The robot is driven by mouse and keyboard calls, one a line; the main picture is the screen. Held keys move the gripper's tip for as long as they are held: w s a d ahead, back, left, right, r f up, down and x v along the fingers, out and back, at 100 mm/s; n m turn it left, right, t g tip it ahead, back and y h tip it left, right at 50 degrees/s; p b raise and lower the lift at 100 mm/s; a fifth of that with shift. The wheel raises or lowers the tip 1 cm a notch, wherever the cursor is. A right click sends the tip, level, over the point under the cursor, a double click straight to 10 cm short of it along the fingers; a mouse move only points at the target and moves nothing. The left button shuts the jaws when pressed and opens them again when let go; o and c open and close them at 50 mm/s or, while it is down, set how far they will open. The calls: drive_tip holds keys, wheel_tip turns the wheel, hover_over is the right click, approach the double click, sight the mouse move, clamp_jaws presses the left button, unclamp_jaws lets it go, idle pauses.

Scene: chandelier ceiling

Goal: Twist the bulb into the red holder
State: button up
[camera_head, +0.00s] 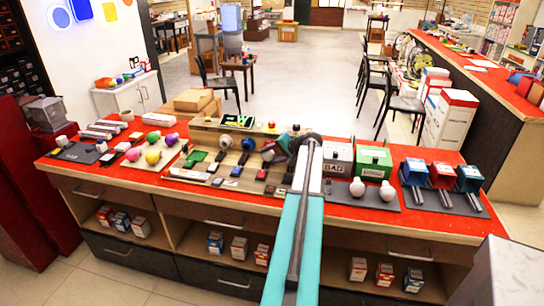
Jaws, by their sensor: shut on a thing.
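My arm reaches from the bottom over the red-topped counter (330,210). My gripper (274,149) is at its far end, small and partly hidden by my own wrist. It appears shut on a pale, rounded thing that looks like the bulb (267,154), above the middle of the counter. The fingers are too small to make out clearly. A red box-shaped holder (442,174) stands at the right between a blue one (413,171) and a teal one (468,178). The gripper is well to the left of it, apart from it.
Two white bulbs (372,191) lie before the green box (373,160), beside a "BAD" box (338,160). A wooden board (222,130) with small parts fills the counter's middle. Coloured balls (153,147) lie left. Small cartons (384,272) stand on shelves below.

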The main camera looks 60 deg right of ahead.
drive_tip(key=shift+o, duration=0.2)
drive_tip(key=shift+w+a+f+t+b, duration=0.2)
drive_tip(key=shift+w+a+t+b, duration=0.2)
drive_tip(key=shift+b, duration=0.35)
idle(0.9)
drive_tip(key=o, duration=0.9)
drive_tip(key=shift+o, duration=1)
drive_tip(key=shift+s+f, duration=0.1)
drive_tip(key=shift+s, duration=0.15)
drive_tip(key=shift+s+r, duration=0.25)
drive_tip(key=shift+s, duration=0.2)
drive_tip(key=b+v, duration=0.2)
drive_tip(key=v, duration=1.1)
drive_tip(key=shift+d+r, duration=0.3)
drive_tip(key=shift+r, duration=0.2)
drive_tip(key=shift+s, duration=0.1)
